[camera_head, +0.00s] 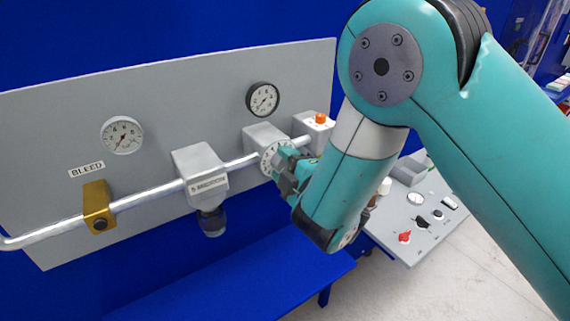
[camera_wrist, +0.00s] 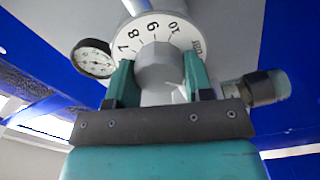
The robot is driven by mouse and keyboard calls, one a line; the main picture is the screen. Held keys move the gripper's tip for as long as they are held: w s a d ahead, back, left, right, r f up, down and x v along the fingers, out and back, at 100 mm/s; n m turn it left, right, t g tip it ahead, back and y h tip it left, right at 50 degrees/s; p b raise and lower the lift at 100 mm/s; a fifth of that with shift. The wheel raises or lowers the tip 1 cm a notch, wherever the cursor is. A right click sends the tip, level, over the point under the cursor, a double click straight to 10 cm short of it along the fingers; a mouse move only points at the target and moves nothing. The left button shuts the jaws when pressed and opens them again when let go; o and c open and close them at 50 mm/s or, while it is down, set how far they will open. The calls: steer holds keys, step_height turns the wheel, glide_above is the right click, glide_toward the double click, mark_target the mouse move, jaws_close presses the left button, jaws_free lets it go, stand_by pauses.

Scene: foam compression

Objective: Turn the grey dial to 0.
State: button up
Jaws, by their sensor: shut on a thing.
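The grey dial (camera_wrist: 155,68) is a round grey knob in front of a white scale plate (camera_wrist: 128,33) with black numbers. In the wrist view the numbers 7, 8, 9 and 10 show along the plate's upper part; the rest of the scale and any pointer on the knob are hidden. In the head view the white scale (camera_head: 271,158) shows on the pipe, with the knob hidden behind my gripper (camera_head: 285,174). My gripper, also in the wrist view (camera_wrist: 157,80), has its two green fingers on both sides of the knob, shut on it.
A pipe with a grey regulator block (camera_head: 201,172) and a brass bleed valve (camera_head: 97,207) runs along the grey panel (camera_head: 50,130). Two gauges (camera_head: 122,135) (camera_head: 263,99) sit above. An orange button (camera_head: 320,118) is right of the dial. A console (camera_head: 420,215) stands lower right.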

stand_by(0.5)
steer(key=o, duration=0.9)
steer(key=shift+f, duration=0.1)
